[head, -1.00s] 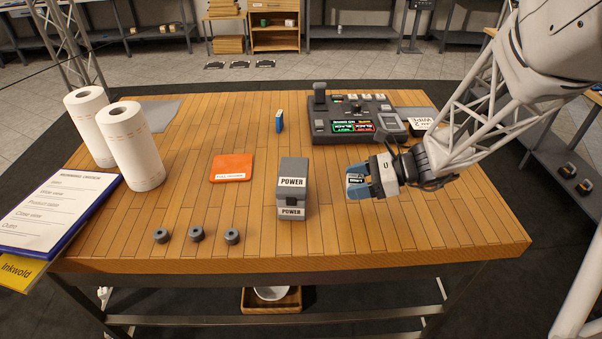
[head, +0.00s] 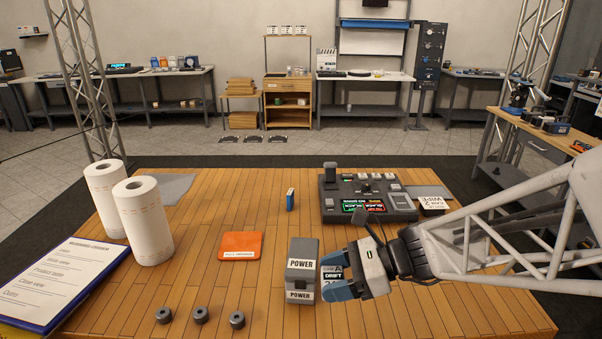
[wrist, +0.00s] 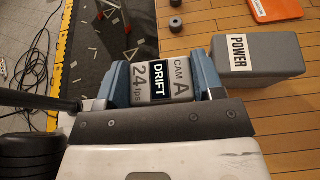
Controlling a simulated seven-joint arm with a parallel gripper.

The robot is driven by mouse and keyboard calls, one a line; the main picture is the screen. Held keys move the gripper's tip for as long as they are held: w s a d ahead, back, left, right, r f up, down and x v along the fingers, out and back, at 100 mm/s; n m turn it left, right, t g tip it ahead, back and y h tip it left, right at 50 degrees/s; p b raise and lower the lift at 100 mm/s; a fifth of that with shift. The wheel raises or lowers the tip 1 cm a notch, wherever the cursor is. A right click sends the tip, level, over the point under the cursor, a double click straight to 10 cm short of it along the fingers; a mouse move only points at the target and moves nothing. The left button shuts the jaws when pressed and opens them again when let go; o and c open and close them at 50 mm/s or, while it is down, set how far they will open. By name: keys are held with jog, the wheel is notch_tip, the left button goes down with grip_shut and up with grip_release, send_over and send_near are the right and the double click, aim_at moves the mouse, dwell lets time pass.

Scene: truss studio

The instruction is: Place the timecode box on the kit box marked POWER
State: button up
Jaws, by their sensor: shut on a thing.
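The timecode box (wrist: 162,78), grey with a label reading CAM A, DRIFT and 24 fps, is between the blue fingers of my gripper (wrist: 165,80) in the wrist view. My gripper (head: 336,278) is shut on it, and the label partly shows in the head view (head: 333,273). The grey kit box marked POWER (head: 302,270) stands upright on the table, just left of my gripper. It also shows to the right of my fingers in the wrist view (wrist: 262,62). Whether the held box clears the table is hard to tell.
Several dark round pieces (head: 200,315) lie at the table's front left. An orange pad (head: 240,245) lies left of the kit box, and a small blue item (head: 290,200) stands behind. A switcher console (head: 366,196) sits at the back. Two paper rolls (head: 143,220) stand left.

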jog(key=shift+s+a+r, duration=0.2)
jog(key=shift+s+a, duration=0.1)
jog(key=shift+s, duration=0.2)
jog(key=shift+w, duration=0.1)
send_over(303, 254)
jog(key=shift+f, duration=0.75)
dwell(0.4)
jog(key=shift+f, duration=1.75)
jog(key=shift+f, duration=0.15)
jog(key=o, duration=0.9)
jog(key=shift+o, duration=0.2)
